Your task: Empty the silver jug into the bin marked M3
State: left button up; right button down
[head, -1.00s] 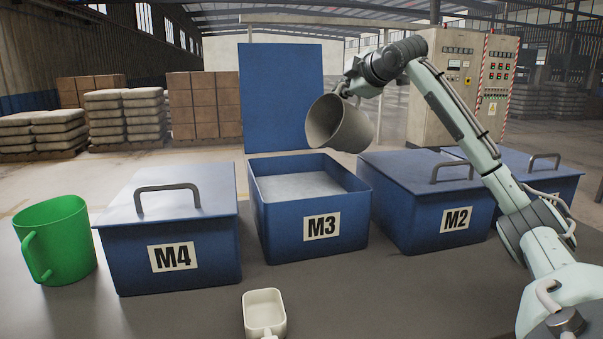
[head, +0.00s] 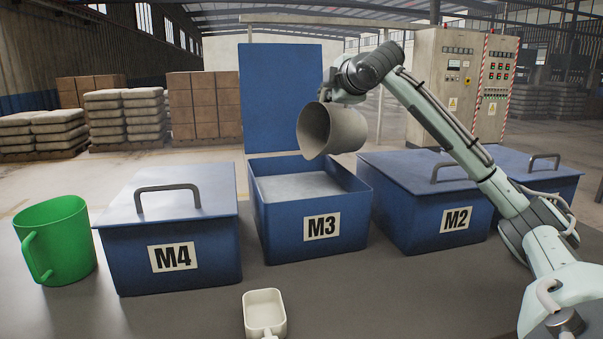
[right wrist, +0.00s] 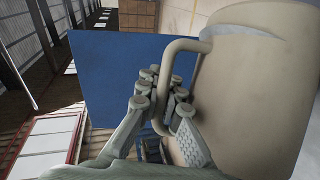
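The silver jug (head: 340,130) is held above the open bin marked M3 (head: 345,238), tilted on its side with its mouth facing left and slightly down. Pale grey material lies inside the bin. My right gripper (head: 345,84) is at the jug's upper side. In the right wrist view, the right gripper (right wrist: 168,115) has its fingers around the jug's handle (right wrist: 170,80), and the jug's body (right wrist: 255,90) fills the right side. No stream is visible leaving the jug. My left gripper is not in view.
M3's blue lid (head: 282,98) stands upright behind it. Closed lidded bins M4 (head: 125,258) and M2 (head: 420,220) flank M3, with another lidded bin (head: 560,190) at far right. A green mug (head: 65,245) stands left; a cream scoop (head: 264,308) lies in front.

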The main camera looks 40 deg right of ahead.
aim_at(310, 106)
jog(key=shift+w+a+r+n+t+h, duration=0.15)
jog(key=shift+a+r+n+h, duration=0.2)
jog(key=shift+a, duration=0.35)
jog(key=shift+a+r+n+t+h, duration=0.1)
jog(key=shift+a+r+n, duration=0.1)
jog(key=shift+a+n, duration=0.4)
jog(key=shift+w+a+r+n+t+h, duration=0.15)
jog(key=shift+a+r+n, duration=0.1)
jog(key=shift+a, duration=0.6)
jog(key=shift+s+a, duration=0.1)
jog(key=shift+a+r+n+h, duration=0.15)
jog(key=shift+a+n+h, duration=0.25)
jog(key=shift+a+n, duration=0.6)
jog(key=shift+w+a+f+n+t+h, duration=0.2)
jog(key=shift+a+n, duration=0.25)
jog(key=shift+a, duration=0.45)
jog(key=shift+w+a+n+t+h, duration=0.1)
jog(key=shift+a+n+t, duration=0.35)
jog(key=shift+a, duration=0.4)
jog(key=shift+w+a+f+n+t+h, duration=0.15)
jog(key=shift+a+n, duration=0.35)
jog(key=shift+a, duration=0.4)
dwell(0.3)
